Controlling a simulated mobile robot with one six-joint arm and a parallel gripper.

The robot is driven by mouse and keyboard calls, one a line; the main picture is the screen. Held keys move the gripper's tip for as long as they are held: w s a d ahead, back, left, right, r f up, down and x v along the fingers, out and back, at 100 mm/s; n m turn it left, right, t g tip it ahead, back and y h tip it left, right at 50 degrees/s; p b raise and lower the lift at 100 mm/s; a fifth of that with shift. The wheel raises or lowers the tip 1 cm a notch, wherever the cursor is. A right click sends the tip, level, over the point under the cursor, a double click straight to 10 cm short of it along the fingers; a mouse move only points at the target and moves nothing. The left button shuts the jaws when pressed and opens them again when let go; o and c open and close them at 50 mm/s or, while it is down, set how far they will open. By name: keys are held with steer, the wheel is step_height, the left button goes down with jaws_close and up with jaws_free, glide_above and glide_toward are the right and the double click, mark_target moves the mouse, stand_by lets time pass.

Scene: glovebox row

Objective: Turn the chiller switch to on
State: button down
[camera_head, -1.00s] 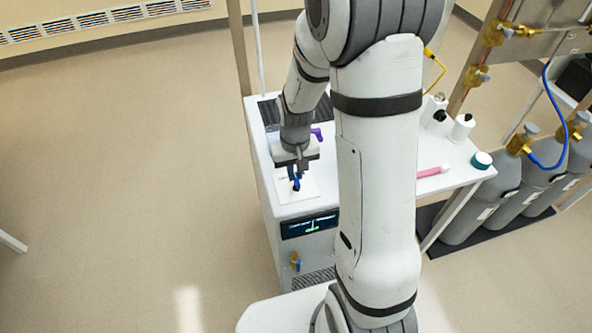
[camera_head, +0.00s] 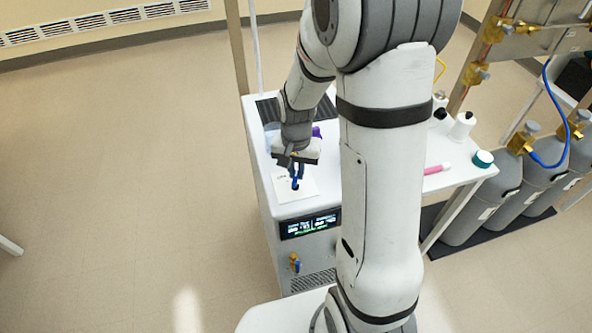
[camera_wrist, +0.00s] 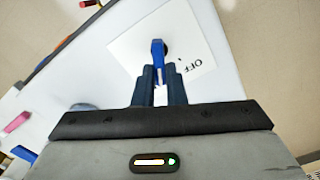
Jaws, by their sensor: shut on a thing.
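The chiller (camera_head: 262,215) is a white cabinet with a dark display (camera_head: 309,224) on its front, lit with text. On its top is a white label plate (camera_head: 312,187); the wrist view shows this plate (camera_wrist: 190,72) with the word OFF to the right of the switch. The blue switch handle (camera_wrist: 157,52) stands out from a dark round base on the plate. My gripper (camera_wrist: 158,76) is shut on the blue handle, its dark fingers on both sides of it. In the head view my gripper (camera_head: 295,172) is over the plate, and the handle is partly hidden.
A white side shelf (camera_head: 455,176) carries a pink marker (camera_head: 437,169), a teal-capped jar (camera_head: 482,159) and white bottles (camera_head: 462,126). Grey gas cylinders (camera_head: 505,190) stand at the right.

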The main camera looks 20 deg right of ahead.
mark_target(296, 174)
steer(key=shift+m, duration=0.4)
steer(key=c, duration=1.5)
jaws_free()
steer(key=shift+r, duration=0.1)
step_height(296, 174, up, 8)
steer(key=shift+f, duration=0.2)
